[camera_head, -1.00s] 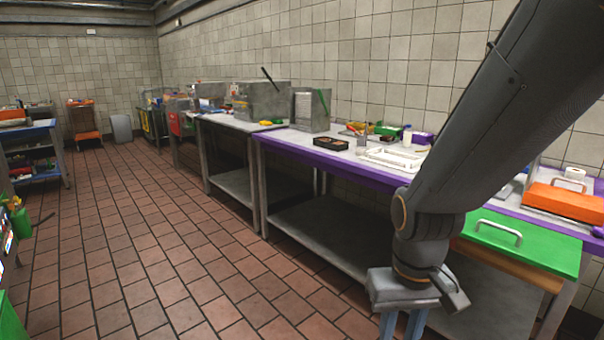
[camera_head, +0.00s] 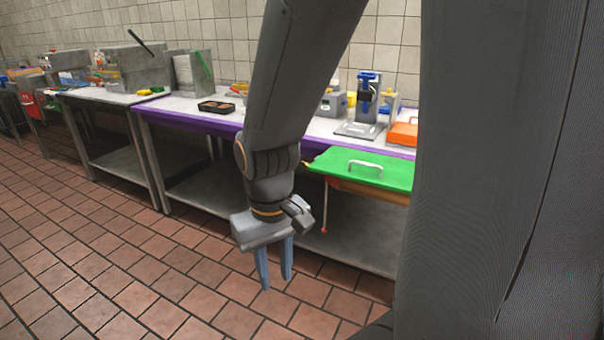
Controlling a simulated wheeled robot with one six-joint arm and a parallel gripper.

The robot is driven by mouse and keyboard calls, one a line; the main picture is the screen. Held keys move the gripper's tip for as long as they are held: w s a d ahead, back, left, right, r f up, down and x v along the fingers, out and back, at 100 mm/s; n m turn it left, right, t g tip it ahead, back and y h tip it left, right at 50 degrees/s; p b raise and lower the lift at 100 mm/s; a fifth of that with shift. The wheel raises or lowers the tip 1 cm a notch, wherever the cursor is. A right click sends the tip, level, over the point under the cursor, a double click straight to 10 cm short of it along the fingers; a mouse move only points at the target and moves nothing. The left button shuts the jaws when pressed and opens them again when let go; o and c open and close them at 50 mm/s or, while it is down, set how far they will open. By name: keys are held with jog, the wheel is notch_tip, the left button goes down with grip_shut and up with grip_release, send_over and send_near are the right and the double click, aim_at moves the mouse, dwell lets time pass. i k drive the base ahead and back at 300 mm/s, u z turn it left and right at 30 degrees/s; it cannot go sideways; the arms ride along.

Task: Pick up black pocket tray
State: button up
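The black pocket tray (camera_head: 216,106) lies on the purple-edged steel table (camera_head: 180,118), near its front left part. It is small in view, dark with brownish pockets. My gripper (camera_head: 276,283) hangs over the floor in front of the table, fingers pointing down. Its two blue-grey fingers are apart with a gap between them, and nothing is in them. It is lower than the tabletop and to the right of the tray in the picture, well away from it.
A green board with a handle (camera_head: 366,170) juts out at the table's right front. A blue-and-grey device (camera_head: 367,100) and an orange lid (camera_head: 403,133) stand behind it. My arm hides part of the tabletop. The tiled floor (camera_head: 120,260) at the left is clear.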

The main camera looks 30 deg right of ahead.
aim_at(215, 109)
jog(key=u, duration=0.45)
jog(key=i, duration=1.5)
jog(key=z, duration=0.45)
jog(key=i, duration=0.65)
jog(key=u, duration=0.4)
